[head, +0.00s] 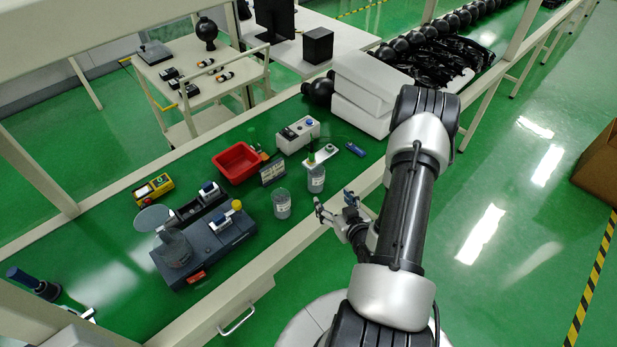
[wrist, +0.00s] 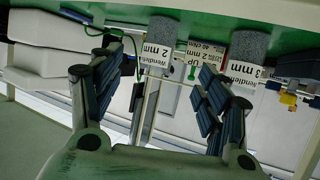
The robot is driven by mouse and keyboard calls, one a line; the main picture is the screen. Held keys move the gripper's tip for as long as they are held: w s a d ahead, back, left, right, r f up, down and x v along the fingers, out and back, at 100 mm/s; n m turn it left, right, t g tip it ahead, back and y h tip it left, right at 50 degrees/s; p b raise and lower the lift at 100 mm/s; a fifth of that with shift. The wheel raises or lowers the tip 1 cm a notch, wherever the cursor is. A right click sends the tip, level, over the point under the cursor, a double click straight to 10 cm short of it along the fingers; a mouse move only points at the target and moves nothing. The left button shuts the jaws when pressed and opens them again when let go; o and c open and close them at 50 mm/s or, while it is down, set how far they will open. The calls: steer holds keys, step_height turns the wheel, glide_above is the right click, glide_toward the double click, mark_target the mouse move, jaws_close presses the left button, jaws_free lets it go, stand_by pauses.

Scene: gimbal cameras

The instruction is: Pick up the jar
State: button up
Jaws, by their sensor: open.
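Two clear jars with grey contents and white labels stand on the green table near its front edge. The right jar (head: 316,181) is labelled "Wendeln 2 mm" in the wrist view (wrist: 161,46), which is upside down. The left jar (head: 282,205) is labelled "Wendeln 3 mm" there (wrist: 248,60). My gripper (head: 333,201) is open and empty, in front of the jars at the table's front edge. In the wrist view its fingers (wrist: 153,85) are spread, with the 2 mm jar showing between them, beyond the tips.
Behind the jars are a small sign (head: 272,171), a red bin (head: 238,161) and a white device (head: 297,134). A dark grey apparatus (head: 215,245) stands left. White boxes (head: 362,95) stand at the back right. A frame rail (head: 290,245) runs along the table front.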

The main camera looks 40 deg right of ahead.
mark_target(319, 184)
steer(key=b+x, duration=0.2)
steer(key=x, duration=0.5)
steer(key=b+x, duration=0.1)
steer(key=x, duration=0.7)
steer(key=shift+w+f+b, duration=0.1)
steer(key=shift+f+b, duration=0.25)
steer(key=shift+b, duration=0.05)
steer(key=shift+c, duration=0.5)
steer(key=shift+r, duration=0.1)
steer(key=c, duration=1.3)
